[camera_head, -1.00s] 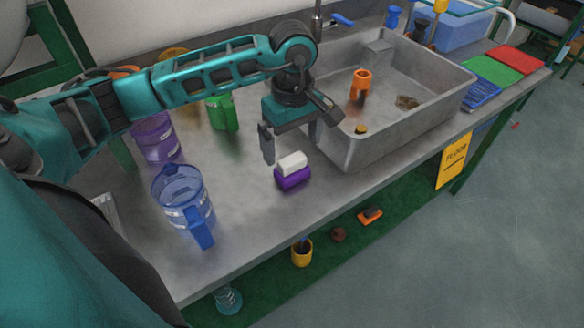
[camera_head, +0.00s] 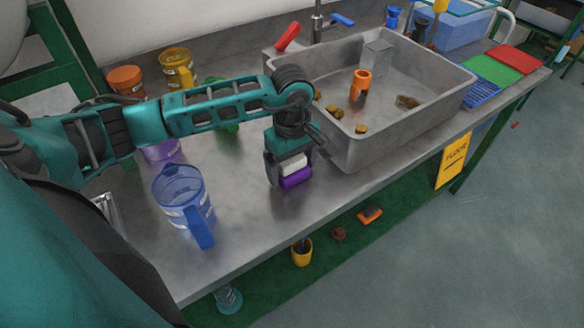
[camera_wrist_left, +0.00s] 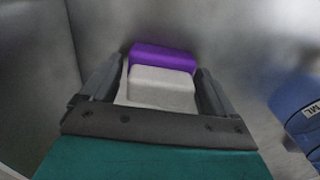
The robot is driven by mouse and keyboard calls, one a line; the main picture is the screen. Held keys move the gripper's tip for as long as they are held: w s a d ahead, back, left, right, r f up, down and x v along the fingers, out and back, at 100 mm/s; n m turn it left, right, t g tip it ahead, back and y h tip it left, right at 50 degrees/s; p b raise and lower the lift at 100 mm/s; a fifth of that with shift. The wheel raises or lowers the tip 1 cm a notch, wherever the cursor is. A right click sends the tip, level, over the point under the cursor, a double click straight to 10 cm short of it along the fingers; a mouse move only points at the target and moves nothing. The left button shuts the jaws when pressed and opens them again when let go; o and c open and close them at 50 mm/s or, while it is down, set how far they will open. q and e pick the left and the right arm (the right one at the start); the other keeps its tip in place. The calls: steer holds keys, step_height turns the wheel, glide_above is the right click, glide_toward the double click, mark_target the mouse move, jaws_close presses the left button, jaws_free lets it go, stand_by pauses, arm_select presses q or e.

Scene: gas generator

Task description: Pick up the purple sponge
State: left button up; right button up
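The purple sponge (camera_head: 296,179) lies on the metal counter just left of the sink, with a white block (camera_head: 293,164) against it. In the left wrist view the purple sponge (camera_wrist_left: 162,57) shows behind the white block (camera_wrist_left: 160,88). My left gripper (camera_head: 289,176) is lowered around the pair. In the left wrist view its two fingers (camera_wrist_left: 158,92) stand either side of the white block, with a small gap visible on the sides. The lower finger ends are partly hidden. My right gripper is not in view.
The grey sink (camera_head: 400,130) stands close right of my left gripper, its wall near the fingers. A clear blue jug (camera_head: 182,195) stands to the left; it also shows in the left wrist view (camera_wrist_left: 296,105). The counter's front edge is close. Yellow and orange containers stand behind.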

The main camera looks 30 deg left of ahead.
arm_select(q)
steer(key=c, duration=0.8)
steer(key=shift+r, duration=0.15)
step_height(320, 180, up, 20)
steer(key=shift+f+p, duration=0.1)
steer(key=shift+p, duration=0.3)
